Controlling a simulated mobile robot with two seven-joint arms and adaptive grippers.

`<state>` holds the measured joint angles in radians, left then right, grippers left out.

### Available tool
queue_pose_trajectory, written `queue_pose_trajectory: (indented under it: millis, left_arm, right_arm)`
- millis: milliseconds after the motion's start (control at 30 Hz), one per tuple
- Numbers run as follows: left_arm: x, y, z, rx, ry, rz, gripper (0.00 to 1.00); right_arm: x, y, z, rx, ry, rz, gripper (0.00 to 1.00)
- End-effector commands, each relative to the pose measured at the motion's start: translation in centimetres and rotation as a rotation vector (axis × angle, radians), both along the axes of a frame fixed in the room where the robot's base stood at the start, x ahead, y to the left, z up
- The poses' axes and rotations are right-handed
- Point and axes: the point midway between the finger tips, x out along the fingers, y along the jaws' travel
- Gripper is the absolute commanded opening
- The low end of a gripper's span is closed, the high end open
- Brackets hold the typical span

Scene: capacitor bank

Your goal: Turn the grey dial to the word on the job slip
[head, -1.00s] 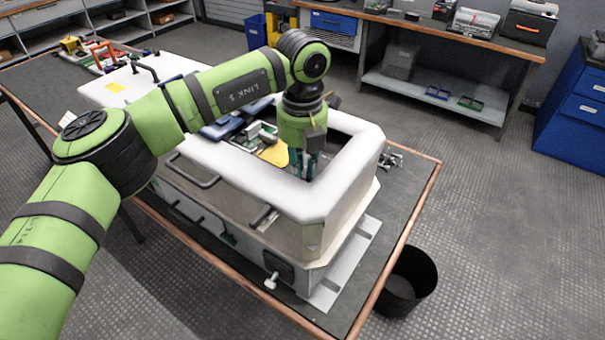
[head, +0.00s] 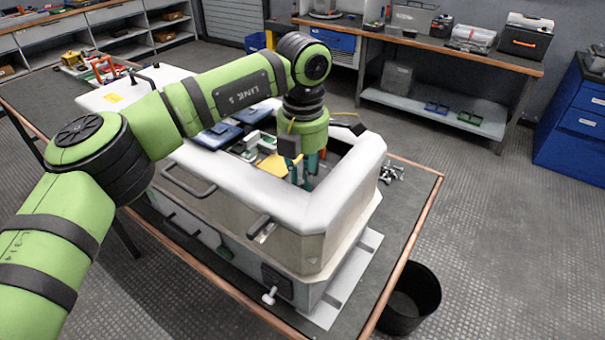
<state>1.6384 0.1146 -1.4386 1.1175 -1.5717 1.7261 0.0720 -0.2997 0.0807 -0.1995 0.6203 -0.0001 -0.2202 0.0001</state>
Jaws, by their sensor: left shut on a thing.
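My left gripper (head: 304,176) points down into the open top of a large white-rimmed metal case (head: 345,185) on the workbench. Its fingers are partly hidden by the near rim of the case. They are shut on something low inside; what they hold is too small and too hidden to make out. The grey dial cannot be made out in this view. My right gripper is not in view.
Inside the case, blue blocks (head: 218,134) and a yellow piece (head: 272,165) sit left of the gripper. Loose metal parts (head: 391,172) lie on the bench right of the case. A black bin (head: 412,300) stands on the floor. The case's raised rim surrounds the gripper.

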Motion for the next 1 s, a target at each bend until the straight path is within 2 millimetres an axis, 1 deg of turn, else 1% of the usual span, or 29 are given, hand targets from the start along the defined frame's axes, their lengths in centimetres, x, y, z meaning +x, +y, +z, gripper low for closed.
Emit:
queue_pose_trajectory:
  millis: [233,633,667,1000]
  left_arm:
    - [0.03,-0.04,0.04,0.0,-0.001,-0.044,0.0]
    - [0.03,-0.04,0.05,-0.001,-0.001,-0.048,0.0]
    - [0.03,-0.04,0.05,-0.001,-0.001,-0.047,0.27]
    - [0.02,-0.03,0.11,-0.001,-0.001,-0.047,0.27]
  right_arm:
    - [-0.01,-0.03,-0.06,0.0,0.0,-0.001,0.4]
    - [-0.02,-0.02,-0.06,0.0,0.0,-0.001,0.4]
    - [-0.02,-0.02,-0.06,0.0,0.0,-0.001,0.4]
    - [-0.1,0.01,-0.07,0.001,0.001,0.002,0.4]
